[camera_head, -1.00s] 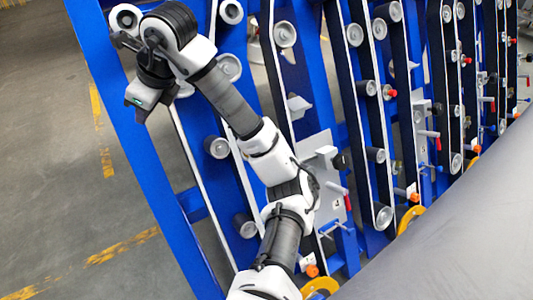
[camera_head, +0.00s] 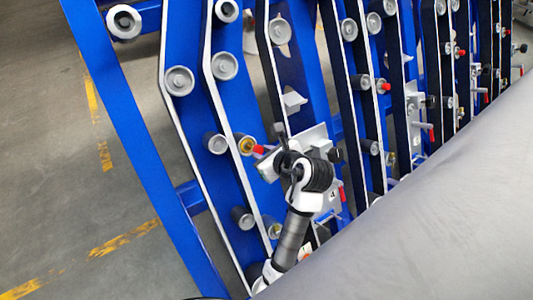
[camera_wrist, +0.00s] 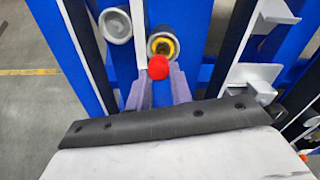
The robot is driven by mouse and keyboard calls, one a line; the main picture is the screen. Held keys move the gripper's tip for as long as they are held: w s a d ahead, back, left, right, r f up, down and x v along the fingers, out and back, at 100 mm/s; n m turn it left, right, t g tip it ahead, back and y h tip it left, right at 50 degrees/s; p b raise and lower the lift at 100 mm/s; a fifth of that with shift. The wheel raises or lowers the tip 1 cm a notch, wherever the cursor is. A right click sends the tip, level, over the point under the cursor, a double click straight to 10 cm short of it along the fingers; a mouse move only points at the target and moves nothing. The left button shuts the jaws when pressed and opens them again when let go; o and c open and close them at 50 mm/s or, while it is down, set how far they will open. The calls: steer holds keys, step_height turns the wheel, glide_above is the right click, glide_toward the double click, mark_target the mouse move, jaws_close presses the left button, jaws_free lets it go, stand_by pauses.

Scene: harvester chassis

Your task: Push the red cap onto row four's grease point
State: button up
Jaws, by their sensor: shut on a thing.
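The red cap (camera_head: 259,149) is at the tip of my gripper (camera_head: 265,157). In the wrist view the red cap (camera_wrist: 158,67) sits between the two grey fingertips (camera_wrist: 158,76), which are shut on it. A roller with a yellow ring and a metal centre, the grease point (camera_head: 246,145), is just left of the cap in the head view. In the wrist view the grease point (camera_wrist: 163,45) is just beyond the cap, whose top overlaps its lower edge. I cannot tell whether they touch. A plate marked 4 (camera_head: 333,194) is right of my wrist.
A grey roller (camera_wrist: 116,25) is left of the grease point, across a white belt edge. A grey bracket (camera_wrist: 253,78) stands close on the right. Blue frame bars and more rollers run around my gripper. Open floor (camera_head: 50,150) is at the left.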

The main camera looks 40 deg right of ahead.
steer(key=shift+s+d+f, duration=0.25)
steer(key=shift+s+f, duration=0.1)
steer(key=shift+f, duration=0.05)
steer(key=shift+x, duration=2.5)
steer(key=shift+d+p, duration=0.1)
steer(key=shift+p, duration=0.6)
steer(key=shift+w+f, duration=0.1)
